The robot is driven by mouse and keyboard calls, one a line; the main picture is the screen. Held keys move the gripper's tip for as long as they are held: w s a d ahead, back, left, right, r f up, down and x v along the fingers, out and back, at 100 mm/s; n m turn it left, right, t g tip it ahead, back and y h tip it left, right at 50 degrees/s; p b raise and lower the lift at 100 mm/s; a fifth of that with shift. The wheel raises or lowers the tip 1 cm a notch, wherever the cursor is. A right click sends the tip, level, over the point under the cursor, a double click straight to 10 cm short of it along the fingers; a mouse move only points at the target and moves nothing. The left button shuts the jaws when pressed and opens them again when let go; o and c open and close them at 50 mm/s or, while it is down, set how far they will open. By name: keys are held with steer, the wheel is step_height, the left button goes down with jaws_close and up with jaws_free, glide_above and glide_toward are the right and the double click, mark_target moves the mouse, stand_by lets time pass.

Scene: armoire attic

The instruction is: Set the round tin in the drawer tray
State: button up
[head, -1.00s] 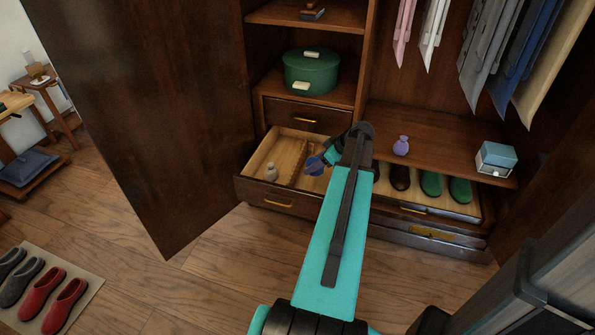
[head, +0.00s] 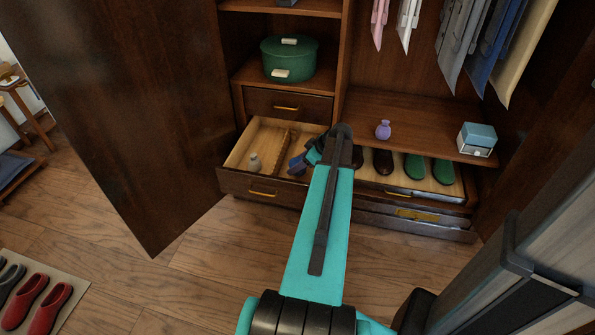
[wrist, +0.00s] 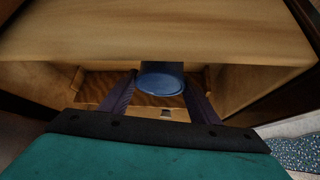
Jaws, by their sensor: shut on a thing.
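My gripper (wrist: 161,100) is shut on the round tin (wrist: 162,80), a blue disc-like thing between its two dark fingers in the wrist view. In the head view my gripper (head: 300,163) is over the right part of the open drawer, and my arm hides most of the tin. The drawer tray (head: 237,157) is pale wood inside, with a notched divider (head: 279,150) across it. A small grey bottle (head: 254,162) stands in its left compartment. In the wrist view the drawer's pale walls (wrist: 50,84) surround the tin, which looks apart from the floor, though its height is unclear.
A green round box (head: 289,60) sits on the shelf above. To the right, a purple vase (head: 383,130) and a blue-topped box (head: 477,139) stand on a ledge over a shoe drawer (head: 400,182). A large armoire door (head: 130,110) stands open at left.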

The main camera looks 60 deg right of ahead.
steer(key=shift+f+b, duration=0.4)
steer(key=shift+f, duration=1.45)
steer(key=shift+f, duration=0.1)
steer(key=o, duration=1.2)
steer(key=shift+r, duration=0.25)
steer(key=p+v, duration=0.2)
steer(key=v, duration=0.9)
steer(key=shift+s+r, duration=0.3)
steer(key=shift+p, duration=0.3)
